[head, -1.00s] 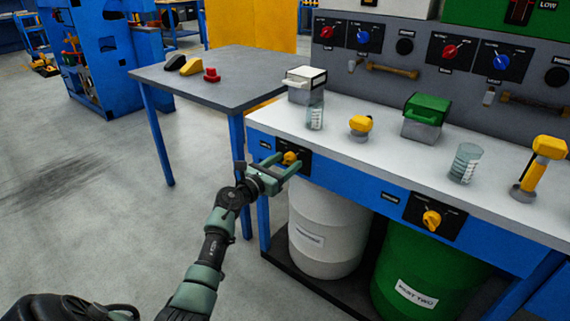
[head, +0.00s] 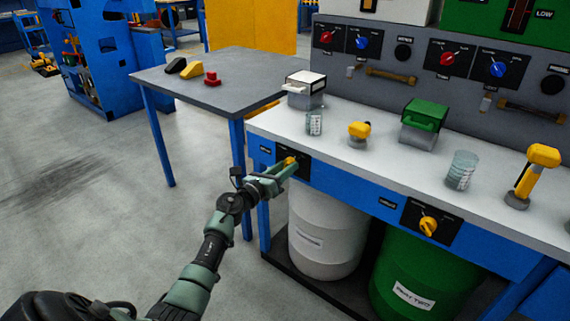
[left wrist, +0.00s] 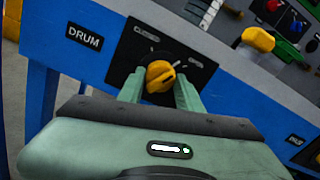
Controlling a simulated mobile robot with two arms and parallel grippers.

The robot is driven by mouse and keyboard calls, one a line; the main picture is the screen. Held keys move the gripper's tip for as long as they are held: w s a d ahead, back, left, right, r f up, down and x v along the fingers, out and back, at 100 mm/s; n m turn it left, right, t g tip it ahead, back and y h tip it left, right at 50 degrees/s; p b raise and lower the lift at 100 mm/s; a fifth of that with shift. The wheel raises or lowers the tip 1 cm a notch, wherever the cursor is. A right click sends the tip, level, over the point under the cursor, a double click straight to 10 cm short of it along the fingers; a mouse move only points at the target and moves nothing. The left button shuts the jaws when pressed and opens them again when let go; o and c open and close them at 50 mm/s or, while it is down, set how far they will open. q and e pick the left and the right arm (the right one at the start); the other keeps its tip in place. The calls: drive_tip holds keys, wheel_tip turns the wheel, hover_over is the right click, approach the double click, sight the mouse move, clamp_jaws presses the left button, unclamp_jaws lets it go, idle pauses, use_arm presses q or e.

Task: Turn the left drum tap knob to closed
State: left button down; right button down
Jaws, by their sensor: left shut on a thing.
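The left drum tap knob is yellow (left wrist: 161,76) and sits on a black panel (left wrist: 190,54) on the blue bench front, beside a DRUM label (left wrist: 85,37). In the head view the knob (head: 290,161) shows only partly behind the gripper. My left gripper (head: 286,168) is shut on this knob, with a green finger on each side of it in the left wrist view (left wrist: 160,92). The knob's pointer mark is tilted up to the right in the left wrist view. The panel lettering is too small to read. My right gripper is not in view.
A second yellow knob (head: 429,226) is on the bench front to the right. A white drum (head: 325,240) and a green drum (head: 415,265) stand under the bench. A grey table (head: 215,85) stands to the left. The floor at left is clear.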

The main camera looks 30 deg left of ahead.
use_arm(q)
drive_tip(key=shift+n+p, duration=3.3)
drive_tip(key=shift+n, duration=4)
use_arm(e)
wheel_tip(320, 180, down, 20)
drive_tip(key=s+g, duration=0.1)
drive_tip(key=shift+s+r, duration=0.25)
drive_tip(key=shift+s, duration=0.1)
use_arm(q)
drive_tip(key=c, duration=0.9)
unclamp_jaws()
drive_tip(key=shift+c, duration=0.2)
